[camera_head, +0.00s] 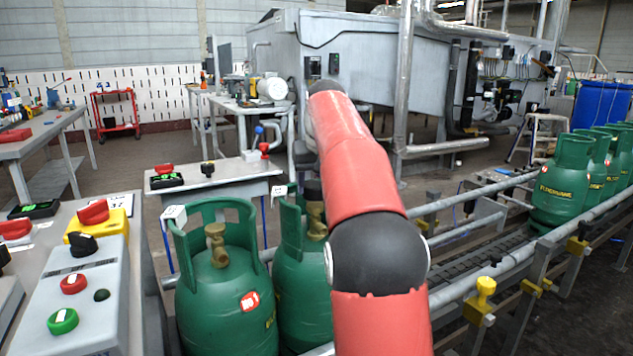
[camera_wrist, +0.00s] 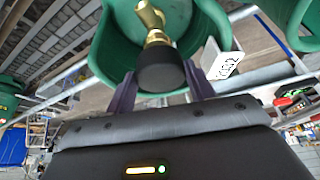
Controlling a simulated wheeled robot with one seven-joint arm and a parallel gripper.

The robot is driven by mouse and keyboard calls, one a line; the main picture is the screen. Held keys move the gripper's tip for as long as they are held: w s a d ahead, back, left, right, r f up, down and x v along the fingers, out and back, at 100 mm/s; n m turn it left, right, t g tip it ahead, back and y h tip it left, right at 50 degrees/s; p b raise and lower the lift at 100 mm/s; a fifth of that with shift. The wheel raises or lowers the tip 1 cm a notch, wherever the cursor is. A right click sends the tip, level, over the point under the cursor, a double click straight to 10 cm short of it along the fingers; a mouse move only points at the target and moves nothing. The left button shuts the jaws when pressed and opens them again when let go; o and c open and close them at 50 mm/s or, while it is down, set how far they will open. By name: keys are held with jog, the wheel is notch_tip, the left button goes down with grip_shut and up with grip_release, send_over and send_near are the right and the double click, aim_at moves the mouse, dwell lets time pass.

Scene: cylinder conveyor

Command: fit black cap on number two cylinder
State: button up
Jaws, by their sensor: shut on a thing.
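The black cap (camera_wrist: 160,70) is between the two dark fingers of my gripper (camera_wrist: 162,78) in the wrist view. My gripper is shut on it. The cap's far end meets the brass valve (camera_wrist: 151,16) of a green cylinder; how far it is seated I cannot tell. In the head view the second cylinder (camera_head: 291,262) stands right of the cylinder labelled NO 1 (camera_head: 222,285), and my arm hides its right side and any number. A dark piece, likely the cap (camera_head: 313,189), shows over its brass valve (camera_head: 316,222). My gripper is mostly hidden by the arm there.
More green cylinders (camera_head: 562,185) stand on the conveyor at right, with a metal rail (camera_head: 520,262) along it. A grey control box (camera_head: 85,290) with buttons is at left. A small table (camera_head: 228,180) with a black item (camera_head: 207,168) stands behind the cylinders.

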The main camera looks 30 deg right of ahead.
aim_at(316, 205)
jog(key=shift+f+b, duration=1.6)
jog(key=shift+f, duration=0.7)
jog(key=o, duration=1)
jog(key=shift+o, duration=0.2)
jog(key=p+v, duration=0.2)
jog(key=v, duration=0.5)
jog(key=shift+s+r, duration=0.1)
jog(key=shift+r, duration=0.25)
jog(key=shift+s, duration=0.1)
